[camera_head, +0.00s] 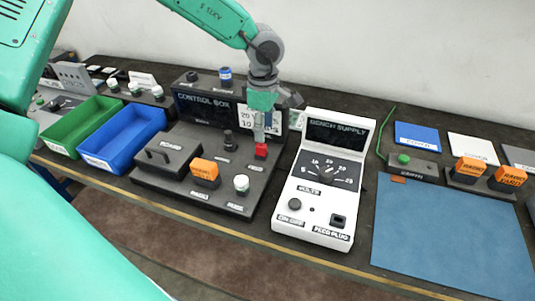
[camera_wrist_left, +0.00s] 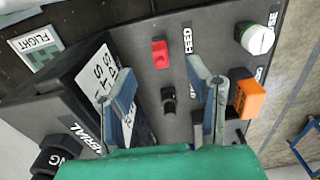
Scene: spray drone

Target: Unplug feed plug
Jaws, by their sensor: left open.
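A small red plug (camera_head: 261,150) stands on the dark control box panel in the head view. In the left wrist view the red plug (camera_wrist_left: 160,53) sits beside a FEED label. My left gripper (camera_head: 263,133) points down just above and behind it in the head view. In the left wrist view the left gripper (camera_wrist_left: 163,85) is open, its two blue-grey fingers apart with nothing held. The red plug lies beyond the fingertips, roughly in line with the gap. A black knob (camera_wrist_left: 168,100) shows between the fingers. My right gripper is not in view.
The white bench supply (camera_head: 318,190) with a FEED PLUG label stands to the right. An orange block (camera_head: 205,170) and white-topped knob (camera_head: 241,185) are on the same panel. Blue and green bins (camera_head: 160,118) (camera_head: 118,105) stand left. A blue mat (camera_head: 450,230) is clear at right.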

